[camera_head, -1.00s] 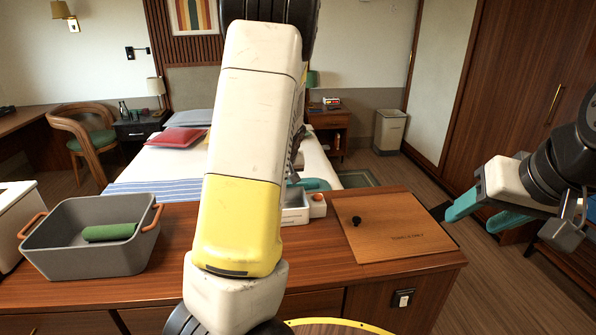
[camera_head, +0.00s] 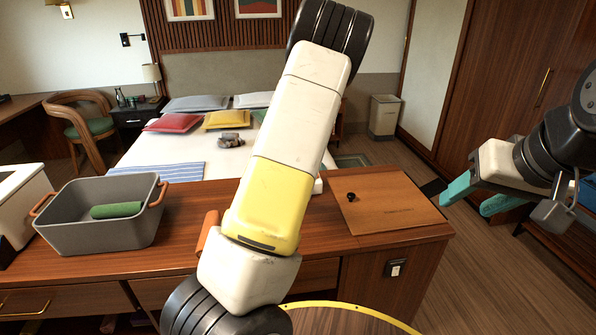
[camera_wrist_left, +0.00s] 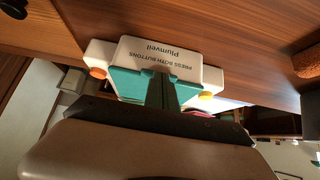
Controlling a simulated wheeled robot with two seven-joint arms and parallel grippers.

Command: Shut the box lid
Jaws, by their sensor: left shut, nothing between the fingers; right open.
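The white box (camera_wrist_left: 163,55) shows in the left wrist view, its lettering upside down: "PRESS BOTH BUTTONS" and "Plumveil". It has an orange button (camera_wrist_left: 97,73) at one side and a yellow one (camera_wrist_left: 206,96) at the other. My left gripper (camera_wrist_left: 158,88) has its teal fingers shut and empty, overlapping the box's face; I cannot tell whether they touch. In the head view my left arm hides this gripper and nearly all of the box, and the lid's angle cannot be told. My right gripper (camera_head: 473,198) is open and empty, right of the counter.
A grey bin (camera_head: 95,232) with a green roll (camera_head: 116,210) stands left on the wooden counter (camera_head: 185,205). An orange object (camera_head: 207,230) shows beside my left arm. A wooden board (camera_head: 385,205) with a black knob (camera_head: 351,197) lies right. The bed is beyond.

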